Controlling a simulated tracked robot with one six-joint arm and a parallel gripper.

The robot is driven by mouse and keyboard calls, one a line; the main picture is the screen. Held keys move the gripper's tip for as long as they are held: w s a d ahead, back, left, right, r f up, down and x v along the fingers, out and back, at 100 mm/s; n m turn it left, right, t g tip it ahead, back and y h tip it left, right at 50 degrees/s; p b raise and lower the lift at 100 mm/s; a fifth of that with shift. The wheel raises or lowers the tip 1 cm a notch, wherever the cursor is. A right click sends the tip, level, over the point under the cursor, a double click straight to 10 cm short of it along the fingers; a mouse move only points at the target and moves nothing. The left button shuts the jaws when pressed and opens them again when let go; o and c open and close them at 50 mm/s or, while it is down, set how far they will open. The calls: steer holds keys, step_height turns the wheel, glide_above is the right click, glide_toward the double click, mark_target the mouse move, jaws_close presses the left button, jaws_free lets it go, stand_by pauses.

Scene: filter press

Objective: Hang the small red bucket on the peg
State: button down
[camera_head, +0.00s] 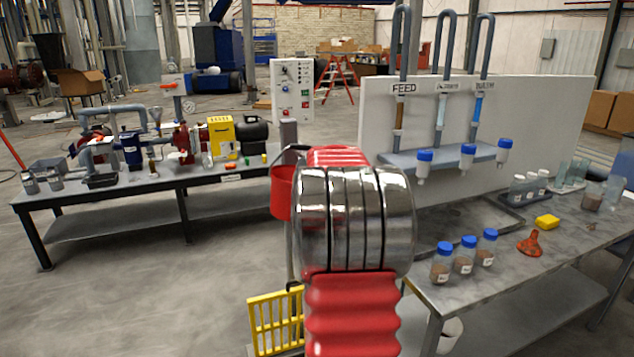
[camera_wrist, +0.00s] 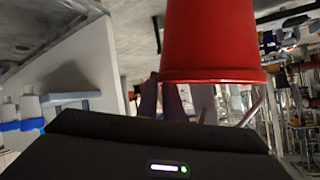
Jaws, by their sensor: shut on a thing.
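The small red bucket (camera_head: 282,190) hangs at the left of my arm in the head view, partly hidden by it, with its dark handle arching above the rim. In the wrist view the bucket (camera_wrist: 210,40) fills the upper middle, its rim toward my gripper (camera_wrist: 172,98). The pale handle wire (camera_wrist: 252,105) runs from the rim toward the gripper. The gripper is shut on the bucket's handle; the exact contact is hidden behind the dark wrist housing. I cannot make out the peg in either view.
A control panel (camera_head: 292,90) on a post stands behind the bucket. A yellow rack (camera_head: 276,322) is low in front. A bench (camera_head: 545,290) with bottles and a white board (camera_head: 550,110) is at right; a pump table (camera_head: 120,195) is at left. Open floor lies between.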

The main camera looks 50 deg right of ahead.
steer(key=shift+w+d+f, duration=0.1)
steer(key=shift+w+d, duration=0.15)
steer(key=shift+w, duration=0.25)
steer(key=shift+w+d+f, duration=0.25)
steer(key=shift+w+f, duration=0.05)
steer(key=shift+w, duration=0.05)
steer(key=shift+f, duration=0.2)
steer(key=c, duration=1.8)
jaws_free()
steer(key=shift+c, duration=0.2)
steer(key=shift+r, duration=0.1)
